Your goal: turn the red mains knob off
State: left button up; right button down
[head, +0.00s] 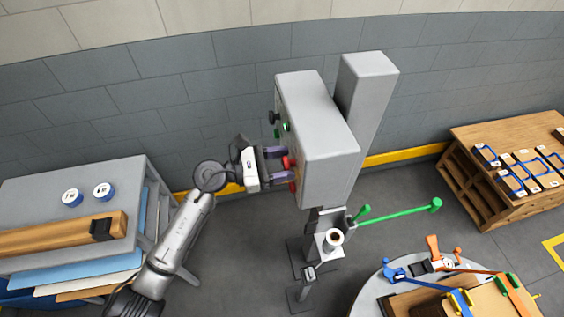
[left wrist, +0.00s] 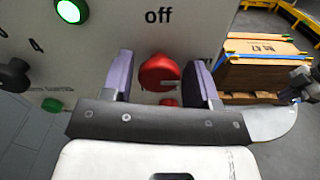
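The red mains knob (left wrist: 158,74) sits on the face of a grey control box (head: 325,139), under the printed word "off". In the head view the knob (head: 286,163) shows as a small red piece on the box's left-facing side. My left gripper (left wrist: 160,78) is open, with one purple-grey finger on each side of the knob. Both fingers stand apart from it in the wrist view. In the head view my left gripper (head: 278,161) reaches the box from the left.
Green buttons and a black knob (left wrist: 14,75) share the panel. A green-handled lever (head: 400,212) sticks out right below the box. A grey table (head: 130,175) stands left, a wooden crate (head: 465,180) right, a round table (head: 365,300) at lower right.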

pick_arm(q)
jog(key=c, duration=0.6)
jog(key=shift+c, duration=0.2)
